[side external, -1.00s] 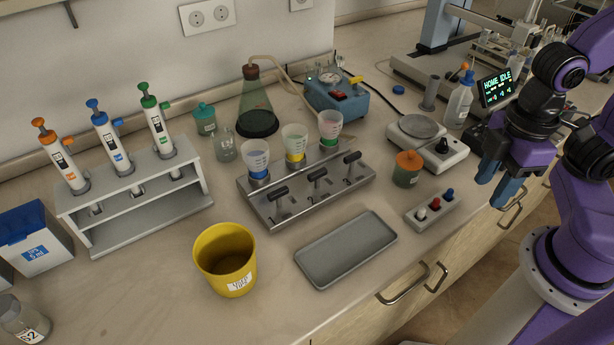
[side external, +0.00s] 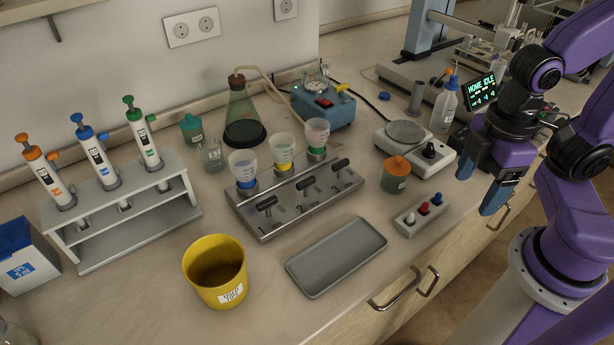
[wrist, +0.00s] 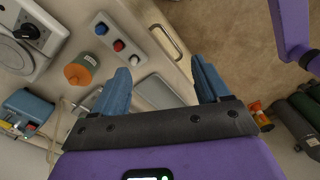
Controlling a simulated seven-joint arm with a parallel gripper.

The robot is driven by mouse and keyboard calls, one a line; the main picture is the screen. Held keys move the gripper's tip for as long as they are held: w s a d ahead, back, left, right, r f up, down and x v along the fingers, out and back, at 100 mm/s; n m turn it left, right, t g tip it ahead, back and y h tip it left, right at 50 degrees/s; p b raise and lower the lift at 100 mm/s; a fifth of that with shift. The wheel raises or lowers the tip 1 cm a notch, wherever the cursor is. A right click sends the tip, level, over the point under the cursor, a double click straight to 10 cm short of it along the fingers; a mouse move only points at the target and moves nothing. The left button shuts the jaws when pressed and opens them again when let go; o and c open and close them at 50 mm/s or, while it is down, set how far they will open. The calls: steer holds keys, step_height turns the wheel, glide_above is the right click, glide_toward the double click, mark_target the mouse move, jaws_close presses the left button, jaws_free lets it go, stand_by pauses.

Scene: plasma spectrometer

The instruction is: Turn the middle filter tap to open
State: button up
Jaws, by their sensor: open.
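The metal filter manifold (side external: 262,232) stands mid-bench in the side view. It carries three cups, with blue, yellow and green collars, and three black-handled taps along its front. The middle tap (side external: 309,187) is in line with the yellow-collared cup (side external: 282,151). Its handle points the same way as the handles of the left tap (side external: 267,204) and right tap (side external: 340,165). My gripper (side external: 480,186) is open and empty, well to the right of the manifold near the bench's front edge. The wrist view also shows my gripper (wrist: 160,66) with blue fingers apart; the taps are not discernible there.
Between my gripper and the manifold stand an orange-lidded jar (side external: 396,176), a switch box (side external: 421,214) and a hot plate or balance (side external: 382,148). A grey tray (side external: 336,258) and yellow bin (side external: 215,278) lie in front. A pipette rack (side external: 130,222) is at left.

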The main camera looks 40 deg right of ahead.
steer(key=w+a+r+m, duration=0.2)
steer(key=w+a+m, duration=0.1)
steer(key=w+a, duration=0.3)
steer(key=w+a+r+m, duration=0.3)
steer(key=w+a, duration=0.1)
steer(key=w, duration=0.4)
step_height(320, 180, up, 2)
steer(key=m, duration=0.6)
glide_above(306, 180)
step_height(306, 180, down, 17)
steer(key=shift+c, duration=0.3)
steer(key=c, duration=1)
